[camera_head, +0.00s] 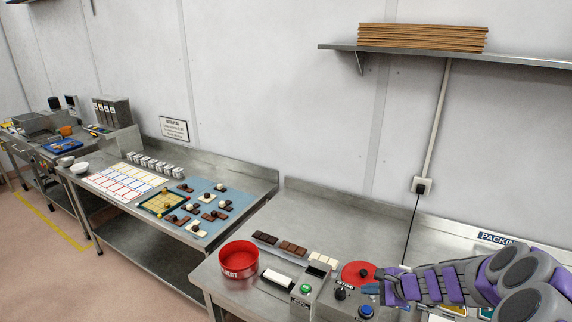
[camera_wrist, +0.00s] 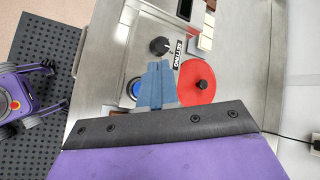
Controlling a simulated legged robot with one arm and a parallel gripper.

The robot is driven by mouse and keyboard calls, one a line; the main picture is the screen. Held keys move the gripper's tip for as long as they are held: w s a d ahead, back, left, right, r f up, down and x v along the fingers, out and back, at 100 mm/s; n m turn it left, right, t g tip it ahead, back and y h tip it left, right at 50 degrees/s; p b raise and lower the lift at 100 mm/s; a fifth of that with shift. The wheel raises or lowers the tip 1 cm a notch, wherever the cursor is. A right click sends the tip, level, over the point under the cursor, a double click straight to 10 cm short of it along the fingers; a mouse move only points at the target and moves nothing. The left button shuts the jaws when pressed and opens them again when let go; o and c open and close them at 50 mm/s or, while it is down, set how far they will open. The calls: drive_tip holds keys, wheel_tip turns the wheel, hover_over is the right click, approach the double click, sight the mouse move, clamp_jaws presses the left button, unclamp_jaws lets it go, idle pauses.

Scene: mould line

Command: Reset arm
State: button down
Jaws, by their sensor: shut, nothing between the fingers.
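My gripper (camera_wrist: 158,64) shows in the wrist view with its two blue-grey fingers shut together and nothing between them. It is over the control panel on the metal bench, between a blue button (camera_wrist: 137,88) and a red disc (camera_wrist: 196,82). A black knob (camera_wrist: 159,46) is just beyond the fingertips. In the head view my purple and grey arm reaches in from the lower right, and the red disc (camera_head: 356,272) and black knob (camera_head: 340,293) are left of it.
A red bin (camera_head: 239,259), a green button (camera_head: 305,288) and chocolate bars (camera_head: 280,243) are on the near bench. A second bench to the left holds a blue mat (camera_head: 229,194) with small pieces. A shelf (camera_head: 440,51) with brown sheets is on the wall above.

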drive_tip(key=s+a+r+n+g+b, duration=0.2)
drive_tip(key=s+a+r+n+g, duration=0.15)
drive_tip(key=s+a+n, duration=0.4)
drive_tip(key=s+a+r+n+g+b, duration=0.15)
drive_tip(key=s+a+r+n, duration=0.3)
drive_tip(key=s+a, duration=0.55)
drive_tip(key=s+d+n+g+h+b, duration=0.2)
drive_tip(key=s+n+h, duration=0.4)
drive_tip(key=s, duration=1.5)
drive_tip(key=shift+d+f+n+g+b, duration=0.2)
drive_tip(key=shift+n+g+b, duration=0.15)
drive_tip(key=shift+g, duration=0.55)
